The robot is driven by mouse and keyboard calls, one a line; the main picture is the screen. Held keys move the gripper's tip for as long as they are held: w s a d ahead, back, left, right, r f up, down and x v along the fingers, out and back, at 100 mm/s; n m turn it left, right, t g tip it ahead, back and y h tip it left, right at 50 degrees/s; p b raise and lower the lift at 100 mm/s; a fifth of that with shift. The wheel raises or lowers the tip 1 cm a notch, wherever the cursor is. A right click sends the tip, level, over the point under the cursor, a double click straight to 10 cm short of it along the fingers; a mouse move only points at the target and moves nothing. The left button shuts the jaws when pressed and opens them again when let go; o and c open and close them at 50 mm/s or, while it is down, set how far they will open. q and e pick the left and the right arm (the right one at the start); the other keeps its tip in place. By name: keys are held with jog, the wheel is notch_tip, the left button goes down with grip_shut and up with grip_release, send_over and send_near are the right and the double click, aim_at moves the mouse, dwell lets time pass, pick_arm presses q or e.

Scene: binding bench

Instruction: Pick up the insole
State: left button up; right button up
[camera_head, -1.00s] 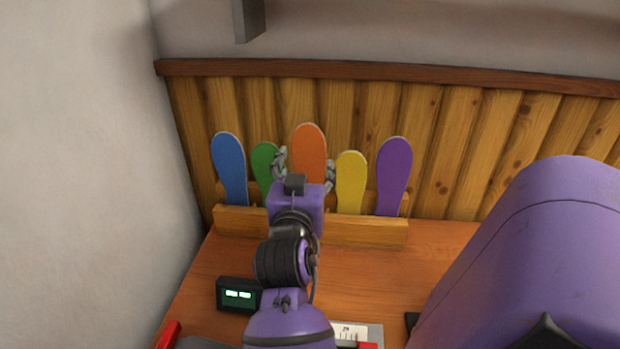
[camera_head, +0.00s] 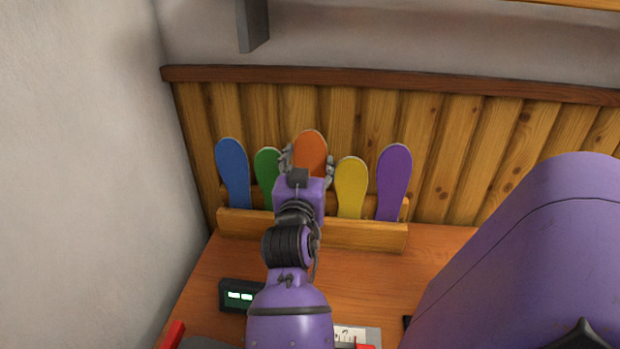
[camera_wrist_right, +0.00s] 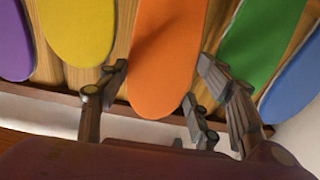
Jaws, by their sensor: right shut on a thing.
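The orange insole (camera_head: 311,148) stands upright in the middle of a wooden rack (camera_head: 370,235), its lower part hidden behind my right gripper. My right gripper (camera_head: 308,160) has its fingers at both side edges of this insole and is shut on it. In the right wrist view the orange insole (camera_wrist_right: 168,50) lies between the grey fingers (camera_wrist_right: 160,85). A blue insole (camera_head: 233,172) and a green insole (camera_head: 267,172) stand to its left. A yellow insole (camera_head: 350,186) and a purple insole (camera_head: 393,180) stand to its right. My left gripper is not in view.
A wooden plank wall (camera_head: 450,150) rises right behind the rack. A plain wall (camera_head: 80,180) closes the left side. A dark box with a green display (camera_head: 238,296) stands on the bench (camera_head: 355,280). A grey bracket (camera_head: 252,25) hangs above.

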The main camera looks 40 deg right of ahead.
jog(key=shift+r, duration=0.1)
notch_tip(320, 180, up, 18)
jog(key=p, duration=0.3)
dwell(0.5)
